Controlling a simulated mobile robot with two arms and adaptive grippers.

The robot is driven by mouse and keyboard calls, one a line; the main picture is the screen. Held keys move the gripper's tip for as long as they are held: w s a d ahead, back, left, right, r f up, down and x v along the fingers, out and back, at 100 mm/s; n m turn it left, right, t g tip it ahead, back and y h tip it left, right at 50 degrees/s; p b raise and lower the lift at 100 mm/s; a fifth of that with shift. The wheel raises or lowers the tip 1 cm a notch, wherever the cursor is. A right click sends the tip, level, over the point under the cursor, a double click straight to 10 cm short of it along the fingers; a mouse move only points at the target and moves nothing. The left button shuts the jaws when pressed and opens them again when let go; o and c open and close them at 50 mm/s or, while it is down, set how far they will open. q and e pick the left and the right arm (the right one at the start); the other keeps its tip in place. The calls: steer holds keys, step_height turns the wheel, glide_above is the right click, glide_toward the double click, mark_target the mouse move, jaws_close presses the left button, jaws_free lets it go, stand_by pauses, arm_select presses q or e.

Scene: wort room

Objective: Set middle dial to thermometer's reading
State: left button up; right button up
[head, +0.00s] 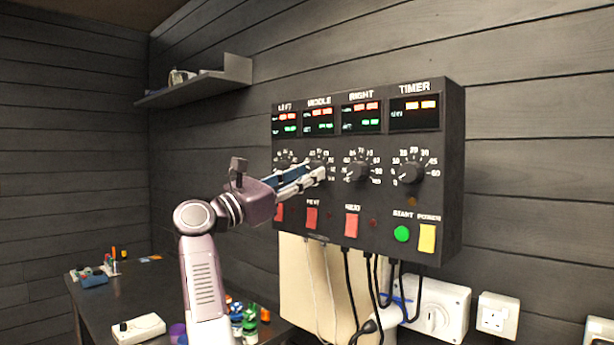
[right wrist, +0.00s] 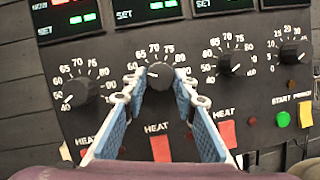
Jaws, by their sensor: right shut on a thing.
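The black control panel (head: 390,205) hangs on the wall with its dials in a row. The middle display (head: 319,122) has red and green digits too small to read. I cannot make out a thermometer. My left gripper is out of view.
The left dial (right wrist: 80,91) and right dial (head: 360,171) sit close on either side. Red heat switches (head: 351,224), a green start button (head: 402,234) and a yellow power switch (head: 427,239) lie below. Cables hang under the panel. A cluttered dark table (head: 100,298) stands lower left.

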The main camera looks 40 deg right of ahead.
steer(key=shift+f+m+g, duration=0.1)
steer(key=shift+m+g, duration=0.2)
steer(key=shift+m, duration=0.5)
steer(key=o, duration=1.2)
steer(key=shift+w, duration=0.1)
steer(key=shift+c, duration=0.2)
steer(key=shift+a, duration=0.1)
steer(key=v, duration=1.2)
